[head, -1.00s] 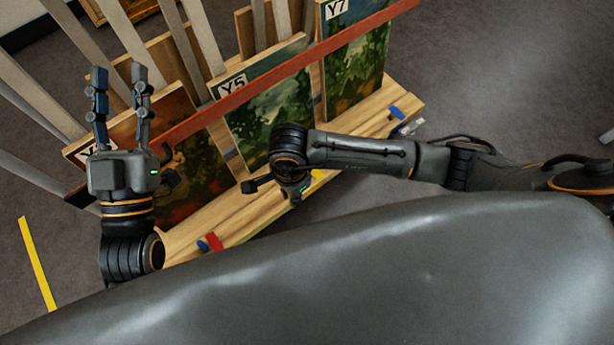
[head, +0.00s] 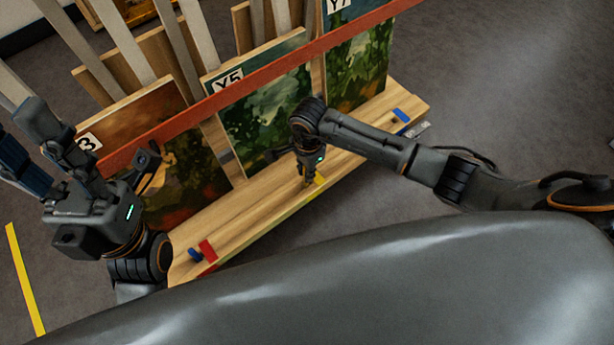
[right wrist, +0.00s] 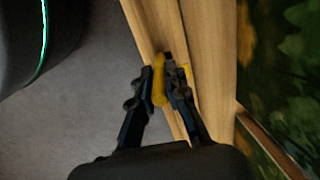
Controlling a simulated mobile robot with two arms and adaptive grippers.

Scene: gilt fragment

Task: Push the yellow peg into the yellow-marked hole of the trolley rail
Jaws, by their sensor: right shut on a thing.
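My right gripper (head: 307,180) points down at the front part of the wooden trolley rail (head: 245,208). In the right wrist view its fingers (right wrist: 164,85) are shut on the yellow peg (right wrist: 158,86), which shows between them over the rail's edge. A yellow mark (head: 320,179) lies on the rail right beside the gripper, and a bit of it shows in the right wrist view (right wrist: 187,71). The yellow-marked hole cannot be made out clearly, so I cannot tell whether the peg tip is in it. My left gripper (head: 22,130) is open and empty at the far left.
Paintings (head: 265,115) stand behind, crossed by a red bar (head: 245,88). Floor in front of the rail is clear.

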